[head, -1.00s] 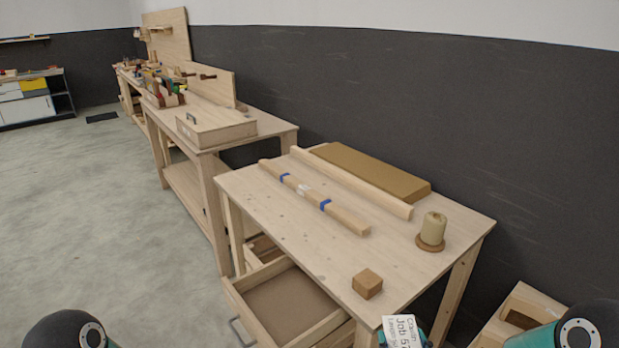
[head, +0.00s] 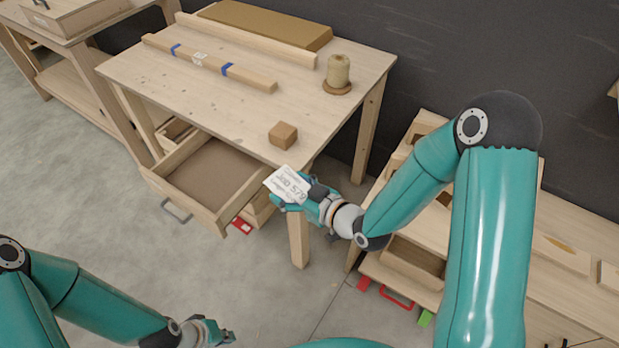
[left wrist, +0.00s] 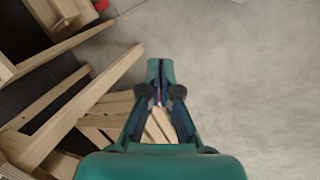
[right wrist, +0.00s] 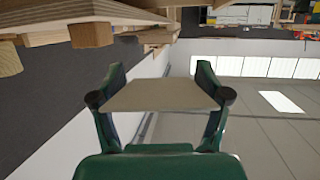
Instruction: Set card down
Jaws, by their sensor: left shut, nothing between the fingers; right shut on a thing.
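A white card (head: 289,184) with printed text, "Job 579" readable, is held by my right gripper (head: 293,202) near the front right corner of the wooden table (head: 222,101). In the right wrist view the card (right wrist: 158,95) spans between the two fingers of the right gripper (right wrist: 160,92). In the head view the card overlaps the table's edge; I cannot tell the gap between them. My left gripper (head: 222,337) is low over the floor at the bottom, shut and empty; it also shows in the left wrist view (left wrist: 160,68).
On the table are a wooden block (head: 283,135), a twine spool (head: 338,72), a taped wood strip (head: 205,62), a plain strip (head: 245,40) and a brown board (head: 265,24). An open drawer (head: 205,178) juts out below. A wooden unit with bins (head: 415,262) stands right.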

